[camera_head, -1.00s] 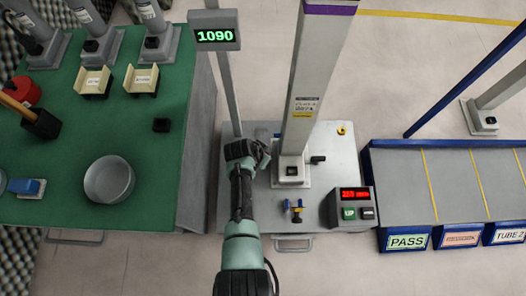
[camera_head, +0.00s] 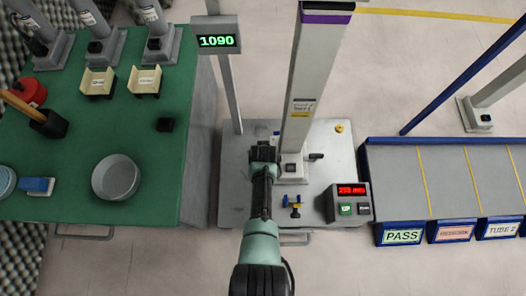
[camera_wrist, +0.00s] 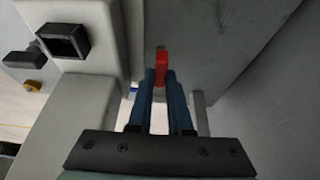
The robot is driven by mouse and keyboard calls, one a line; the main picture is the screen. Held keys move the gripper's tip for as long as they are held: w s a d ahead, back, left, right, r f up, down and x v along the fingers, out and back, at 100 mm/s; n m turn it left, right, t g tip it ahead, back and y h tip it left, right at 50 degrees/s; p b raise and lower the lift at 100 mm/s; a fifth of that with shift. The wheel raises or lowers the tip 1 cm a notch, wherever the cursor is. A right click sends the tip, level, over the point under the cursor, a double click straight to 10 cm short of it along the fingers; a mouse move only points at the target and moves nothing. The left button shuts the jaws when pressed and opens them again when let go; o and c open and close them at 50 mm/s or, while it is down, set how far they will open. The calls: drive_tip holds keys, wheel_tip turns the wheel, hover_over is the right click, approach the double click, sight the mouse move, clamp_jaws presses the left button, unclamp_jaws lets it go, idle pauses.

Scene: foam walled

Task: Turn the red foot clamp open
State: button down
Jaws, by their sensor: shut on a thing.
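The red foot clamp (camera_wrist: 160,62) shows in the wrist view as a short upright red lever against a grey face. My gripper (camera_wrist: 160,82) is shut on it, with its two dark blue fingers on either side of the lever's lower part. In the head view my gripper (camera_head: 264,150) is beside the foot of the grey column (camera_head: 312,90), on its left. The clamp is hidden there behind my wrist.
A control box (camera_head: 349,202) with a red display and a blue-and-yellow fitting (camera_head: 292,206) stand on the base plate (camera_head: 235,190). A green table (camera_head: 150,195) is at left, with a metal bowl (camera_head: 115,178). Labelled blue-edged lanes (camera_head: 395,180) are at right.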

idle(0.4)
drive_tip(key=c, duration=0.8)
unclamp_jaws()
drive_tip(key=shift+c, duration=0.2)
drive_tip(key=p+v, duration=1)
drive_tip(key=v, duration=0.3)
drive_tip(key=shift+p, duration=0.4)
drive_tip(key=shift+f, duration=0.1)
